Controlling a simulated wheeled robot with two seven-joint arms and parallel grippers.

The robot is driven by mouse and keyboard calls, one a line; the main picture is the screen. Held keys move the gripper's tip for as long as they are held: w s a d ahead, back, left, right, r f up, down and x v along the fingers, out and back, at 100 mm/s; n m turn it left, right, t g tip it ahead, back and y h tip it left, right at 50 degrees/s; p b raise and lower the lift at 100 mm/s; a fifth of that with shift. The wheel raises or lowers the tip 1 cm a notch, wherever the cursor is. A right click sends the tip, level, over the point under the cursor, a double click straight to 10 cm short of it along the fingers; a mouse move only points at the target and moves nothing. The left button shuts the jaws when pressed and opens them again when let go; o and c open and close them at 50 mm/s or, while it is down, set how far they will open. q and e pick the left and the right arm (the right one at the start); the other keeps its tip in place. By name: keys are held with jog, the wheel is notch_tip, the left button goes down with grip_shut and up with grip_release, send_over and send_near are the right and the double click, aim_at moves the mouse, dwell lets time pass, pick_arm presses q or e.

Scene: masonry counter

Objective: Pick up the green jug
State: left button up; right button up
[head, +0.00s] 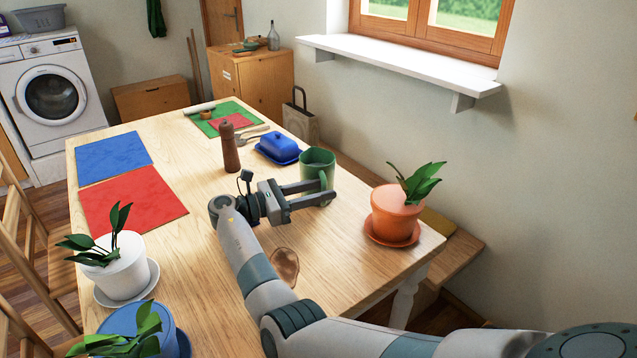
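The green jug (317,160) stands upright on the wooden table, near its right edge beside the blue butter dish. My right gripper (328,188) is at the near side of the jug, its fingers pointing right. The two fingers are apart with a visible gap, and the tips are at the jug's handle side. They overlap the lower part of the jug in the view, so I cannot tell whether they touch it. My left gripper is not in view.
A blue butter dish (278,148) and a brown pepper mill (229,148) stand left of the jug. An orange potted plant (396,214) stands right. White (122,268) and blue (140,325) pots are at the near left. Red (132,203) and blue (112,157) mats lie flat.

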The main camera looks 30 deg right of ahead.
jog(key=shift+d, duration=0.15)
